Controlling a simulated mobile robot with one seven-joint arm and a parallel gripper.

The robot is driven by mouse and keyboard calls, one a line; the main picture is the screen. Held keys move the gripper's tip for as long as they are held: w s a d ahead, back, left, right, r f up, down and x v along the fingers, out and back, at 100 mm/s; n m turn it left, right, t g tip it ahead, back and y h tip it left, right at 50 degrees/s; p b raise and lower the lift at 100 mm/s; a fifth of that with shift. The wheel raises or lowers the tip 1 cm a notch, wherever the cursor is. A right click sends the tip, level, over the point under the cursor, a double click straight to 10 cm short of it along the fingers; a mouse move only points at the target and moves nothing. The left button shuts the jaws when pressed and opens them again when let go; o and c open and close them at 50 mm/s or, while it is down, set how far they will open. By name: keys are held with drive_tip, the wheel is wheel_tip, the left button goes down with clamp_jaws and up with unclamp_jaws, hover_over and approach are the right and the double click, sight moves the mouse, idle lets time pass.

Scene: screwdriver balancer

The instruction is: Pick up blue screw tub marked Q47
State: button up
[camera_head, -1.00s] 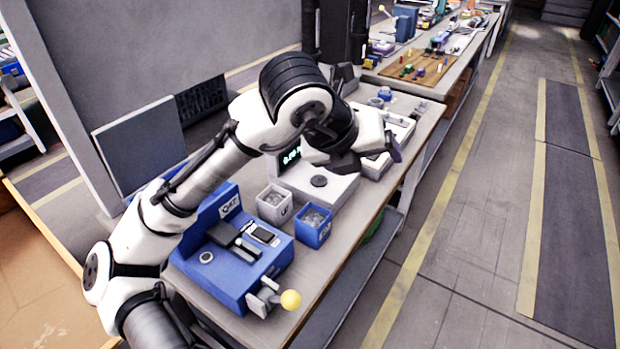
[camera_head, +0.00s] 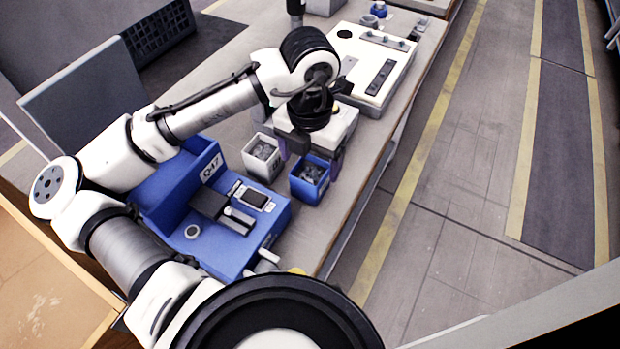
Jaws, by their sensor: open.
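A small open blue tub (camera_head: 311,190) stands on the workbench, holding grey metal screws. Its front label is too small to read. My gripper (camera_head: 310,160) is open and points down over the blue tub. One dark finger with a purplish tip is at the tub's upper left, the other at its right edge. The tub's rim is partly covered by the gripper, and I cannot tell whether the fingers touch it. A similar white tub (camera_head: 262,157) with grey screws stands just left of it.
A blue machine (camera_head: 165,195) marked Q47 stands close on the left, with a lever at its front. A white tray-like fixture (camera_head: 372,75) stands farther back. The bench edge is close on the right.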

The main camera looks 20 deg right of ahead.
sight(310, 178)
drive_tip(key=shift+f+p, duration=0.4)
drive_tip(key=shift+f, duration=2.7)
drive_tip(key=c, duration=1.2)
drive_tip(key=shift+r, duration=0.1)
